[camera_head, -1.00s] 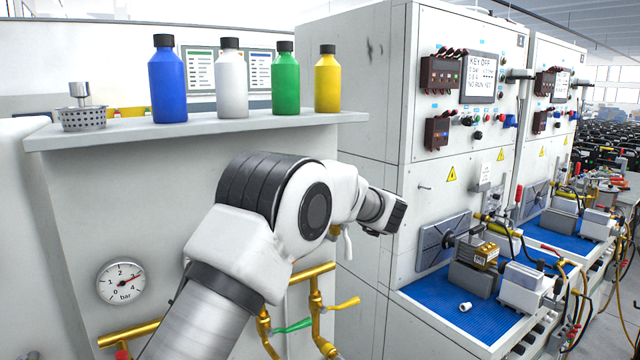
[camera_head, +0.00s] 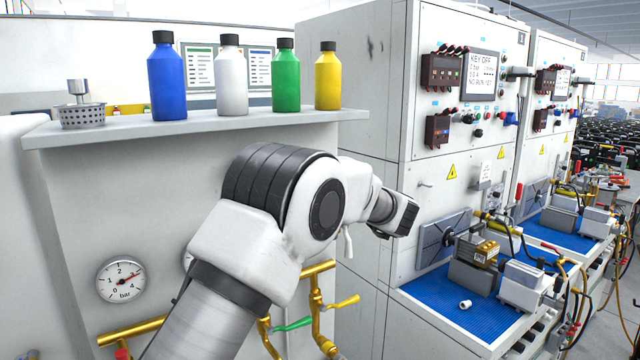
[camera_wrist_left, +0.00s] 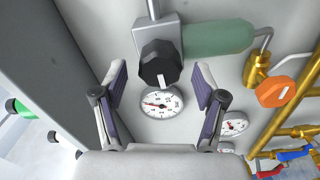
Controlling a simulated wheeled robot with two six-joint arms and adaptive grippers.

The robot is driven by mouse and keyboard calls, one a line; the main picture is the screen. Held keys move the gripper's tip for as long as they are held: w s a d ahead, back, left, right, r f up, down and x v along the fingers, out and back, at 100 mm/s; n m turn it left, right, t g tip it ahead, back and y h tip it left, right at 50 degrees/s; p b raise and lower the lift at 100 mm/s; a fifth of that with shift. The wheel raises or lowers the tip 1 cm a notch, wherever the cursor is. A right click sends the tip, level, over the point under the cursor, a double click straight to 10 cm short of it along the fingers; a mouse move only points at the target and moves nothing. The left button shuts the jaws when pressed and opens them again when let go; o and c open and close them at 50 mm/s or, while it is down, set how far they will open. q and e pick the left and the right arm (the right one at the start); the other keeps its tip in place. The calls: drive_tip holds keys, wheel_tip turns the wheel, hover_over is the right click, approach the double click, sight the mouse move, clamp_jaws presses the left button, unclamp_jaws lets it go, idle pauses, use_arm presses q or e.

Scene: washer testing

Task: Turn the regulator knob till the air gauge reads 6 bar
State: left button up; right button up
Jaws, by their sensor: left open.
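In the left wrist view, a black knob (camera_wrist_left: 160,65) with a white mark projects from the wall panel, below a grey block. A round white gauge (camera_wrist_left: 162,103) with a red needle pointing left is just below it; its numbers are too small to read. My left gripper (camera_wrist_left: 159,77) is open, its fingers on either side of the knob in the picture, with no contact visible. In the head view, my arm hides the gripper and knob. A gauge (camera_head: 121,281) marked in bar has its needle near 3.
An orange knob (camera_wrist_left: 282,92), brass pipes (camera_wrist_left: 285,135) and a smaller gauge (camera_wrist_left: 235,125) are to the right in the wrist view. A green cylinder (camera_wrist_left: 220,39) is above. A shelf (camera_head: 200,127) holds several bottles; a test cabinet (camera_head: 350,120) stands at right.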

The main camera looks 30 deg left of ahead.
use_arm(q)
drive_tip(key=v, duration=0.9)
drive_tip(key=shift+d, duration=0.25)
drive_tip(key=shift+a, duration=0.15)
idle(1.0)
